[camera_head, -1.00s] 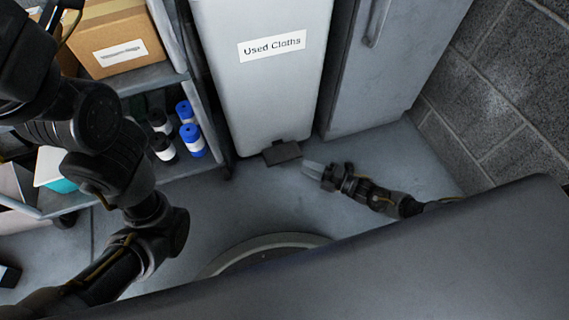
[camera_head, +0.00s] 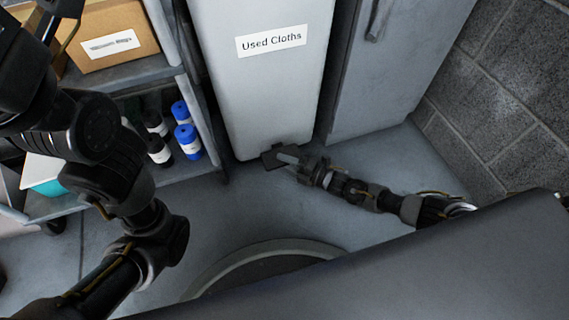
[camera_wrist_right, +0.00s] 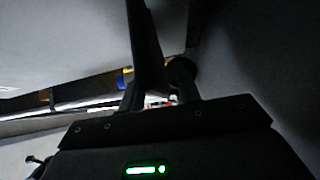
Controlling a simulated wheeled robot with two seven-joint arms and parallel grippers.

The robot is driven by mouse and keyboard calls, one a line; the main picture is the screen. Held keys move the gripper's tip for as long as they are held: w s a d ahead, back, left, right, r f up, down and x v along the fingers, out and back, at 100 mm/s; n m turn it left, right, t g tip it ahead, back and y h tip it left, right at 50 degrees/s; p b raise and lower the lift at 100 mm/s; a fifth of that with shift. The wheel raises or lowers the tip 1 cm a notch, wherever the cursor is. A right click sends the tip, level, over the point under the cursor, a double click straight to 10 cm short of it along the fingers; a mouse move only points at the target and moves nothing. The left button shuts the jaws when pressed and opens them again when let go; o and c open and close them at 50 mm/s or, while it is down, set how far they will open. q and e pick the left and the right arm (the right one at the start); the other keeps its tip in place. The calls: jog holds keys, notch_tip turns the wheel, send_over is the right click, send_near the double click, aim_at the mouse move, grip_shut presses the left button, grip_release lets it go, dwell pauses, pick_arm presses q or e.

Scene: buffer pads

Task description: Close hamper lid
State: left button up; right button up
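The hamper (camera_head: 262,85) is a tall pale grey bin with a "Used Cloths" label on its front. Its top and lid are outside the head view, so I cannot see how the lid stands. A dark foot pedal (camera_head: 270,156) sticks out at its base. My right gripper (camera_head: 284,158) is low, its fingertips over or against the pedal; I cannot tell whether they touch. Its fingers appear together, with nothing between them, in the right wrist view (camera_wrist_right: 146,45). My left arm comes in at the left; its gripper (camera_head: 62,22) is only partly visible at the top left.
A grey cabinet (camera_head: 390,70) stands close on the right, then a block wall (camera_head: 505,110). Floor (camera_head: 245,205) is clear before the hamper.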

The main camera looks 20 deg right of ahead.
jog(key=shift+w+a, duration=0.15)
grip_shut()
dwell(0.4)
